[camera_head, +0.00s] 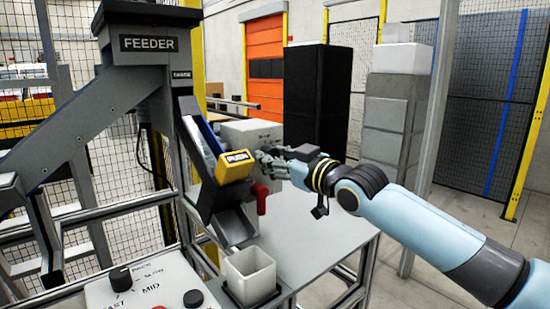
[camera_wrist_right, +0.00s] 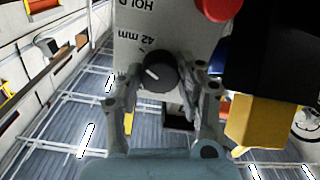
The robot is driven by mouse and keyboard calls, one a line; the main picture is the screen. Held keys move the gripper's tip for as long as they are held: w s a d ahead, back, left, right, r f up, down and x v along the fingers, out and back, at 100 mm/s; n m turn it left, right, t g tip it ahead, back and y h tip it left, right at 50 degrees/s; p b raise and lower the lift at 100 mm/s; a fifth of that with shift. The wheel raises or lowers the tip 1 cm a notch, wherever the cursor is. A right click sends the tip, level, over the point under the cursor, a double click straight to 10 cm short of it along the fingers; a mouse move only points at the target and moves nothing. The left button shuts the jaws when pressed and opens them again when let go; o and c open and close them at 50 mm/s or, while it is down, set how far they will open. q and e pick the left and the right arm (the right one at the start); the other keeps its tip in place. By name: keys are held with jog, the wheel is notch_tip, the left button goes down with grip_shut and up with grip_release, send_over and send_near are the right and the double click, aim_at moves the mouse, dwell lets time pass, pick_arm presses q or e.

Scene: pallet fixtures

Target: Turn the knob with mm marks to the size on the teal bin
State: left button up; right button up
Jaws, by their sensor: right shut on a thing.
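In the right wrist view a round dark knob (camera_wrist_right: 157,72) with a short pale pointer line sits on a light grey panel (camera_wrist_right: 135,22). An upside-down "42 mm" label is just above it; the pointer slants toward the upper left in the picture. My right gripper (camera_wrist_right: 162,88) has its fingers on both sides of the knob and is shut on it. In the head view this gripper (camera_head: 268,160) is at the grey box (camera_head: 248,131) behind the yellow PUSH flap; the knob is hidden there. No teal bin shows; a whitish open bin (camera_head: 250,277) stands below the chute.
A red button (camera_wrist_right: 218,8) and "HOLD" lettering are near the knob. The yellow PUSH flap (camera_head: 234,166) is close left of my gripper, with a red handle (camera_head: 262,198) below. A panel (camera_head: 150,284) with other knobs is front left. The grey table (camera_head: 320,240) is clear at right.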

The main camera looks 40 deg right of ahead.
jog(key=shift+c, duration=0.5)
jog(key=shift+f+n+b, duration=0.1)
jog(key=shift+n+b, duration=3.25)
jog(key=shift+n, duration=2.55)
jog(key=o, duration=1.1)
